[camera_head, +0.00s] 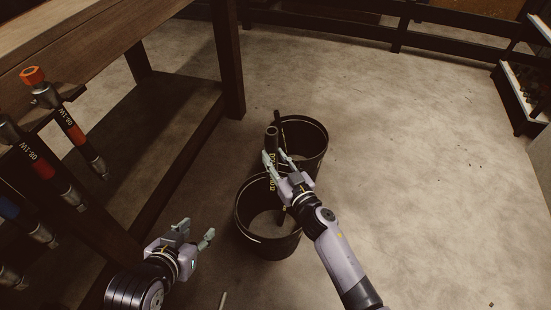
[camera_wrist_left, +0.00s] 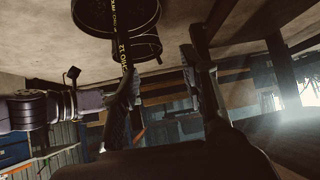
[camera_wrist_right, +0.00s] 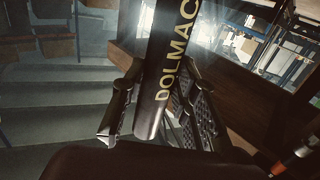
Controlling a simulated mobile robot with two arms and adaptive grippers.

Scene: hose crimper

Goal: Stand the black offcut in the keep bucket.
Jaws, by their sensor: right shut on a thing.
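The black offcut (camera_head: 272,160) with yellow lettering is in my right gripper (camera_head: 277,162), roughly upright over the near bucket. It also shows between the fingers in the right wrist view (camera_wrist_right: 168,62), and in the left wrist view (camera_wrist_left: 121,50). My right gripper is shut on it. Two dark buckets stand on the floor, a near one (camera_head: 240,225) and a far one (camera_head: 322,150); I cannot tell which is the keep bucket. How far the offcut's lower end reaches is partly hidden by my gripper. My left gripper (camera_head: 195,232) is open and empty, left of the near bucket.
Another dark piece (camera_head: 278,118) stands in the far bucket. A wooden bench (camera_head: 130,25) is at upper left. A rack of hoses with metal ends and coloured bands (camera_head: 70,125) is at the left. The floor on the right is clear up to a shelf unit (camera_head: 515,100).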

